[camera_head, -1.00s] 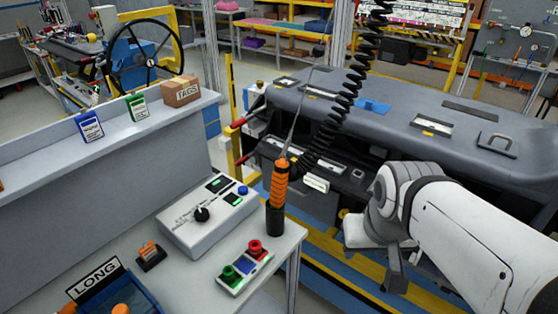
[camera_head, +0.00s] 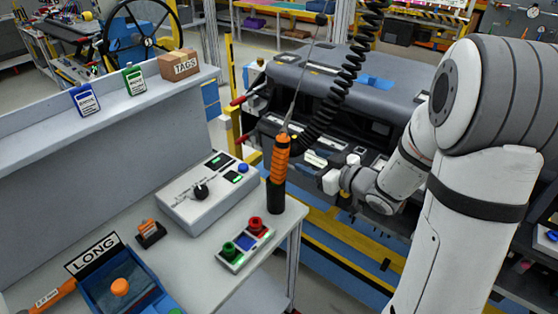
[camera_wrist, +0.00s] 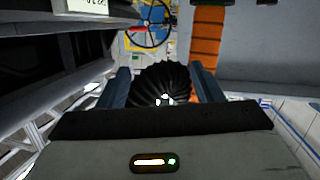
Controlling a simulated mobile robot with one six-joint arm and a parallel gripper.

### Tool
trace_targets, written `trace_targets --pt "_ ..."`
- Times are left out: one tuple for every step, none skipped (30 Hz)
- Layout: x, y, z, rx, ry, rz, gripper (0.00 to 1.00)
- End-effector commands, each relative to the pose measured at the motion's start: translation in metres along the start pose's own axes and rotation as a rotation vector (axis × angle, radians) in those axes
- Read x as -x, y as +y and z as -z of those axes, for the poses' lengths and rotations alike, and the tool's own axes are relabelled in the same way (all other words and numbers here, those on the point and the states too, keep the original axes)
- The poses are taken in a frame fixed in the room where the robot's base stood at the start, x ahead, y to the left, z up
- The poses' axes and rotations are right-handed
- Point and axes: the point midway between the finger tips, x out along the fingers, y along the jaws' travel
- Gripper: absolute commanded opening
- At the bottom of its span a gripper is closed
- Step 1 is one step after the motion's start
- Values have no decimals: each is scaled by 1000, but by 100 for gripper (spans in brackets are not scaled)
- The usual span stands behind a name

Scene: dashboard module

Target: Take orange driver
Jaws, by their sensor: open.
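The orange driver (camera_head: 281,160) hangs upright below a cable, its black lower end in or just behind a dark holder at the table's right edge; I cannot tell which. Its banded orange body also shows in the wrist view (camera_wrist: 206,45), right of centre and beyond the right finger. My gripper (camera_head: 340,176) is to the right of the driver, apart from it, with its fingers hard to make out in the head view. In the wrist view my gripper (camera_wrist: 164,82) is open, with black coiled hose (camera_wrist: 160,80) showing between or beyond its fingers.
A control box (camera_head: 207,194) and a button box (camera_head: 244,243) stand left of the driver. A blue bin (camera_head: 150,280) with a LONG sign (camera_head: 92,254) is at the front left. The coiled hose (camera_head: 340,90) hangs beside the driver, before the grey dashboard (camera_head: 400,95).

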Motion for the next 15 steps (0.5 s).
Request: trace_targets --pt "-2 -9 -5 -25 44 59 60" --pt "-2 -14 -6 -38 72 92 60" --pt "-1 -20 -6 -53 106 132 60" --pt "-1 -24 -6 -64 127 159 60" --pt "0 -28 -5 -75 147 181 60" --pt "1 -32 -5 -88 169 206 60" --pt "2 -34 -4 -95 182 222 60" --pt "3 -36 -4 -100 193 235 60" --pt "2 -38 -3 -107 203 246 60" --pt "1 -39 -2 -109 209 253 60" --pt "-1 -40 -1 -111 212 257 60" --pt "-4 -42 0 -111 214 261 60" --pt "-7 -43 2 -112 215 263 60" --pt "-10 -44 3 -112 215 262 60" --pt "-14 -45 4 -112 215 261 60"
